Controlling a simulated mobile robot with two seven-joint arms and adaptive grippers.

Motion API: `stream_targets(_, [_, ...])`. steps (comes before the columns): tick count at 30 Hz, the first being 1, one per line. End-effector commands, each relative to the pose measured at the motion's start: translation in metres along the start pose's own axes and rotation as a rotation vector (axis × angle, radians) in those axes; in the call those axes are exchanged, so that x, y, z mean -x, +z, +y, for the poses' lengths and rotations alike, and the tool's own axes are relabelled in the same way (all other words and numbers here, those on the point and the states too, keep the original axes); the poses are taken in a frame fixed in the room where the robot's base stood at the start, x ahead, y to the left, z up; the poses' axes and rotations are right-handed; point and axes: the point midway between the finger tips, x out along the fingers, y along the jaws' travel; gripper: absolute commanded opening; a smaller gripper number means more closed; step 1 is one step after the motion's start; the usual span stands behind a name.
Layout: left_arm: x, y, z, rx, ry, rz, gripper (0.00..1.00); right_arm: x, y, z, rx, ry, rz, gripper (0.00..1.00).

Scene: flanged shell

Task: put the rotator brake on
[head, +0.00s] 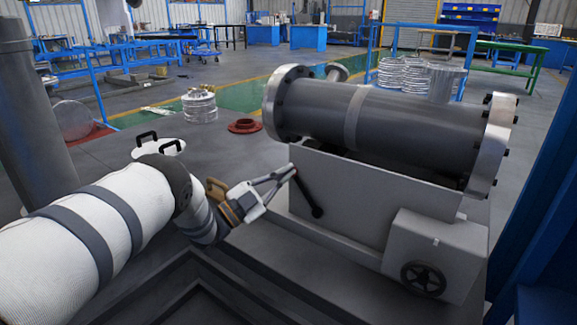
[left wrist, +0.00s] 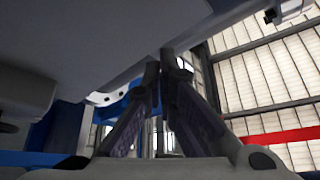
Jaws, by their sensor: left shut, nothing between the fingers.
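The grey rotator (head: 370,205) carries a large dark flanged shell (head: 400,122). A black lever (head: 307,194), which looks like the brake handle, is on the rotator's side panel. It slants from upper left to lower right. My left gripper (head: 291,171) has its fingertips at or just by the lever's upper end; I cannot tell whether they touch. Its fingers are together and empty. In the left wrist view the closed fingertips (left wrist: 167,62) show under a grey overhanging surface, and the lever cannot be made out there. My right gripper is out of view.
A grey box with a black handwheel (head: 423,279) juts out at the rotator's lower right. A red flange (head: 245,126) and a metal stack (head: 199,105) are on the floor behind my arm. A blue upright (head: 540,190) bounds the right side. Open floor lies left of the rotator.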

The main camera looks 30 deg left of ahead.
Motion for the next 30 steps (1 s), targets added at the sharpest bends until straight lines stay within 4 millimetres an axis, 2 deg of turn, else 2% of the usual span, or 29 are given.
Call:
stream_targets(3, [0.028, 0.000, 0.001, 0.001, 0.000, -0.001, 0.00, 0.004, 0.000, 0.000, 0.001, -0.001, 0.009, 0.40])
stream_targets(9, [0.059, 0.000, 0.003, 0.000, 0.001, 0.001, 0.00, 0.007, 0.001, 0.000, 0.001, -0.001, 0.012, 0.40])
stream_targets(14, [0.066, 0.000, 0.004, 0.000, 0.000, 0.003, 0.00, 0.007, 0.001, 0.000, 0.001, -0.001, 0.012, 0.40])
stream_targets(26, [0.067, 0.000, 0.004, 0.001, 0.001, 0.002, 0.00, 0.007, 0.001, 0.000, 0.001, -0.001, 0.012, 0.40])
stream_targets(28, [0.071, 0.006, 0.013, 0.025, 0.007, -0.035, 0.00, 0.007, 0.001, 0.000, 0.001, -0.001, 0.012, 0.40])
stream_targets(29, [0.075, 0.011, 0.023, 0.050, 0.015, -0.073, 0.00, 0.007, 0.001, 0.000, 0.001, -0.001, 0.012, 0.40])
stream_targets(30, [0.086, 0.022, 0.042, 0.099, 0.029, -0.150, 0.00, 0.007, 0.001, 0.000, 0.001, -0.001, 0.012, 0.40])
